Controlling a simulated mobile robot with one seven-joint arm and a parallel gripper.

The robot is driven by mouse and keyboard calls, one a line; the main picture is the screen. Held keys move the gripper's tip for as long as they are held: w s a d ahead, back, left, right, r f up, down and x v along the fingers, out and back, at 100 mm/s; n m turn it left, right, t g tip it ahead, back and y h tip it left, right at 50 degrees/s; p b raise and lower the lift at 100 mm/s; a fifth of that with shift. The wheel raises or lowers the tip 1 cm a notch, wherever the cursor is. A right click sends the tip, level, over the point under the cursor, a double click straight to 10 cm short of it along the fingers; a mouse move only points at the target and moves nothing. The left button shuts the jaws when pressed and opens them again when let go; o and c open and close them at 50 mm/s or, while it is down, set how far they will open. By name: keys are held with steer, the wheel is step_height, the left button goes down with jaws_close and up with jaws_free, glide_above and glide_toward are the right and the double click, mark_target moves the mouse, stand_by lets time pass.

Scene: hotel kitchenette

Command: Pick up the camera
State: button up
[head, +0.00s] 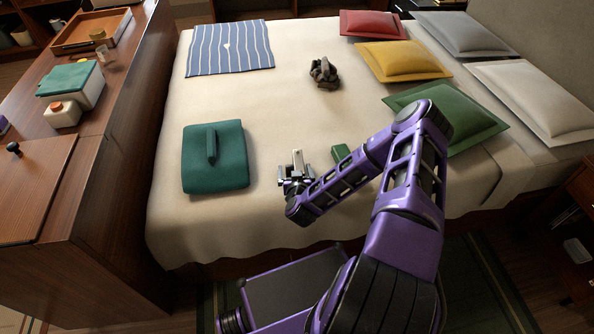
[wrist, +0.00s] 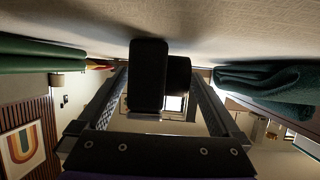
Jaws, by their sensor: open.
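The camera (wrist: 148,75) is a black boxy body with a short round part on its right side in the wrist view. It sits on the bed, between and just ahead of the fingers. My gripper (wrist: 160,88) is open, with one finger on either side of it and gaps showing. In the head view my gripper (head: 297,176) is low over the near middle of the bed. Small grey shapes crowd its fingertips there, so the camera cannot be told apart from the fingers.
A teal folded cloth (head: 228,170) lies left of my gripper, and a green block (head: 341,152) lies close on its right, partly behind my arm. A dark lumpy object (head: 323,72), a striped cloth (head: 230,48) and several cushions (head: 402,60) lie farther back. The bed's centre is clear.

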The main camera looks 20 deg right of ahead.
steer(key=shift+w+d+f, duration=0.15)
steer(key=shift+w+f, duration=0.05)
steer(key=shift+w, duration=0.25)
jaws_close()
